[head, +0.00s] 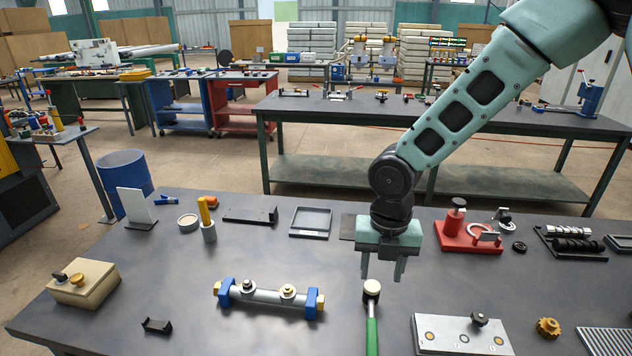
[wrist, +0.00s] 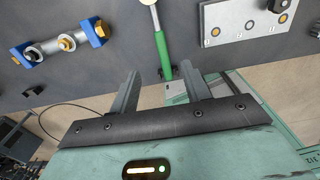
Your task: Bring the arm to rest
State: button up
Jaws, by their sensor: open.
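My arm (head: 465,105) reaches in from the upper right of the head view, over the dark table. My gripper (head: 382,268) hangs pointing down above the middle of the table, its two fingers apart with nothing between them. In the wrist view the fingers (wrist: 161,90) are spread and empty. A mallet with a green handle (head: 372,335) and pale head (head: 371,288) lies just in front of the gripper; in the wrist view its green handle (wrist: 162,55) shows beyond the fingers. I cannot tell the exact height of the fingers above the table.
A metal tube assembly with blue brackets (head: 268,297) lies left of the gripper. A numbered plate (head: 460,335) lies at front right, with a brass gear (head: 548,327) beside it. A red fixture (head: 468,235) and an empty grey tray (head: 311,222) stand farther back. Bare tabletop (head: 170,270) shows at left.

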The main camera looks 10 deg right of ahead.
jog(key=s+a+r+m+b, duration=0.1)
jog(key=s+a+r+m, duration=0.2)
jog(key=s+m, duration=0.7)
jog(key=s+a+r+m+b, duration=0.1)
jog(key=s+a+r+m, duration=0.2)
jog(key=s+m, duration=0.7)
jog(key=r+m, duration=0.1)
jog(key=m, duration=0.3)
jog(key=shift+s+a+r+m+y+b, duration=0.2)
jog(key=shift+r+m+y+b, duration=0.1)
jog(key=shift+r+m, duration=0.1)
